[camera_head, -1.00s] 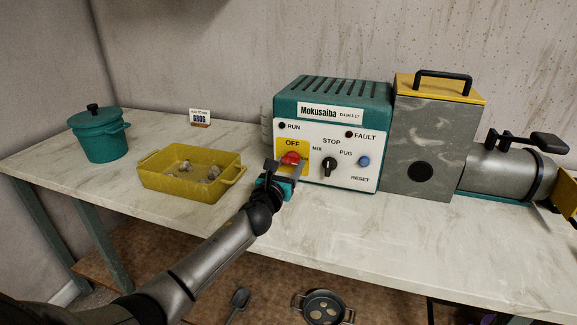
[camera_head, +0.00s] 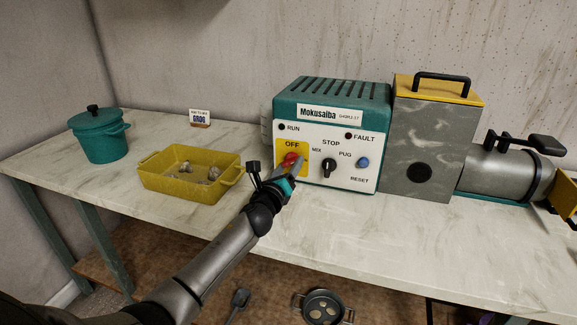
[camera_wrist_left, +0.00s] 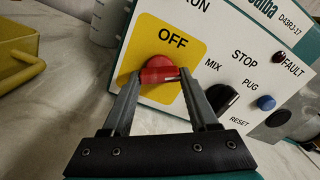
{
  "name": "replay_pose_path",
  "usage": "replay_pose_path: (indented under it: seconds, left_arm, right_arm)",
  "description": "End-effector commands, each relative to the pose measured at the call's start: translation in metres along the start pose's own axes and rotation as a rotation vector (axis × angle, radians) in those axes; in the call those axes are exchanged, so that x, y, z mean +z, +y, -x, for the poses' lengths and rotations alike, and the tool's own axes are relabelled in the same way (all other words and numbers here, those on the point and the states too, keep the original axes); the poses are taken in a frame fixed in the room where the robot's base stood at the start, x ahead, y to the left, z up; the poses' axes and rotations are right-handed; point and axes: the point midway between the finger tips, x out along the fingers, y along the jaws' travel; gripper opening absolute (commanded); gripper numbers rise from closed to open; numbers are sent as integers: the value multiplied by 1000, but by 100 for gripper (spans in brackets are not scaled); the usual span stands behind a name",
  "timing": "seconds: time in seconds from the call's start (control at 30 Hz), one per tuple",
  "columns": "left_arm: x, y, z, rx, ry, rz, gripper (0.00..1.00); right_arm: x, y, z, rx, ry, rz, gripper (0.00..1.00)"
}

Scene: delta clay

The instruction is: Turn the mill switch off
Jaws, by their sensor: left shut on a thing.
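The mill's control box (camera_head: 330,95) is teal with a white front panel. Its red switch (camera_head: 291,159) sits on a yellow plate marked OFF (camera_head: 293,145). My left gripper (camera_head: 294,163) is at this switch and partly covers it in the head view. In the left wrist view, my left gripper's fingers (camera_wrist_left: 159,76) stand on either side of the red switch (camera_wrist_left: 159,68) and are shut on it. The black selector knob (camera_head: 329,166) is just right of the gripper, apart from it. The RUN lamp (camera_head: 282,127) looks dark. My right gripper is not in view.
A yellow tray (camera_head: 150,178) with several grey lumps and a teal lidded pot (camera_head: 98,140) stand to the left. The grey mill body (camera_head: 420,140) and barrel (camera_head: 500,172) stand to the right. The bench front (camera_head: 400,240) is clear.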

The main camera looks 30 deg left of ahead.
Motion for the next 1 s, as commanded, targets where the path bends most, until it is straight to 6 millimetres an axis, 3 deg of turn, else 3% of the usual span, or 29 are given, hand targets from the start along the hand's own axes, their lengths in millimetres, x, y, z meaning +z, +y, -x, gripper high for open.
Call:
replay_pose_path:
  seconds: [1.0]
  left_arm:
    - [2, -3, 0, 0, -1, 902, 4]
  right_arm:
    - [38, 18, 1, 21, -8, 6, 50]
